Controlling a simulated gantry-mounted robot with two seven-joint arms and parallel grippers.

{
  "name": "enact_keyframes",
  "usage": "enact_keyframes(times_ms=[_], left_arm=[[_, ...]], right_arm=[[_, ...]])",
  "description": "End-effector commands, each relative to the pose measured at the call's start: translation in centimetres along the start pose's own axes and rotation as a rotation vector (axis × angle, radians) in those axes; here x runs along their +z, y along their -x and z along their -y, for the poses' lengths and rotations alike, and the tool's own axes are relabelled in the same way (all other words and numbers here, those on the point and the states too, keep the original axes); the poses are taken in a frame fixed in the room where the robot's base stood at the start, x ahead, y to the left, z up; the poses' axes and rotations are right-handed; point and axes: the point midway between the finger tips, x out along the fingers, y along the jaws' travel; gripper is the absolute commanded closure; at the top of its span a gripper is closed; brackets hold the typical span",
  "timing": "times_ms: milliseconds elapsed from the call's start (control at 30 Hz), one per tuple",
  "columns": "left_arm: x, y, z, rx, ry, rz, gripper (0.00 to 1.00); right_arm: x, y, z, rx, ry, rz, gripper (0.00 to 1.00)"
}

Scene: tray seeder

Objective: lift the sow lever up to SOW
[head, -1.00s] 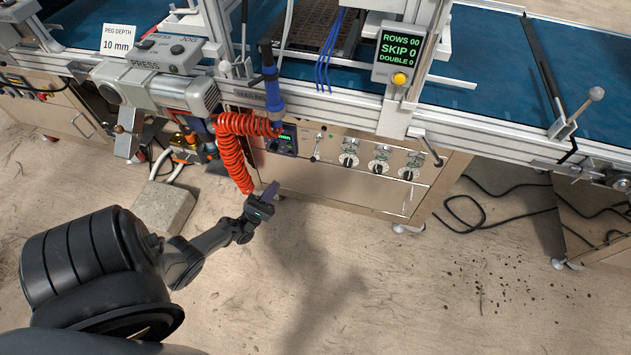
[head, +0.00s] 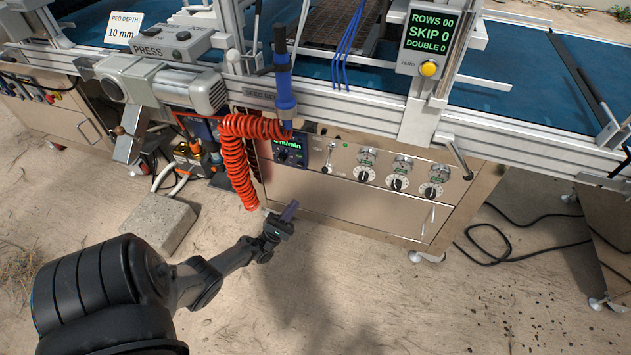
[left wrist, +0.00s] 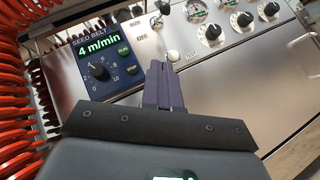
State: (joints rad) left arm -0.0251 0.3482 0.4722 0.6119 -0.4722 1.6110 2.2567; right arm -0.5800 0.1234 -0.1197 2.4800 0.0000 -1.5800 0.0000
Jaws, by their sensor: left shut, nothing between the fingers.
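A small metal lever with a pale rounded knob (head: 325,169) sits on the steel front panel, just right of the speed display; I take it for the sow lever. In the left wrist view the pale knob (left wrist: 172,55) shows just beyond the fingertips, with small lettering beside it, including OFF. The lever's exact setting is hard to read. My left gripper (head: 290,210) is shut and empty, in front of and below the panel controls. Its purple fingers (left wrist: 162,76) point toward the panel; contact with the knob is not visible. My right gripper is not in view.
The seed belt display (head: 290,148) reads 4 m/min. Several dials (head: 397,183) lie right of the lever. A red coiled hose (head: 238,165) hangs left of it, near my gripper. A concrete block (head: 155,222) lies on the floor. Open floor lies in front.

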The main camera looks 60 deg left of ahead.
Motion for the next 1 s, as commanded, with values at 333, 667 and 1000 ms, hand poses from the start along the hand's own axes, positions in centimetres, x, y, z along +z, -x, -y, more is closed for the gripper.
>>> enact_keyframes(times_ms=[333, 667, 1000], left_arm=[[0.1, -1.1, 0.0, 0.001, 0.001, 0.001, 1.00], [0.1, -6.6, 0.0, 0.003, 0.000, 0.003, 1.00], [1.4, -11.3, 0.0, 0.001, 0.001, 0.000, 1.00]], right_arm=[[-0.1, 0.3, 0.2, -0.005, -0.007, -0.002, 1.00], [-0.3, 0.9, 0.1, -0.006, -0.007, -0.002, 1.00], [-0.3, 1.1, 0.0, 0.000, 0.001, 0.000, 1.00]])
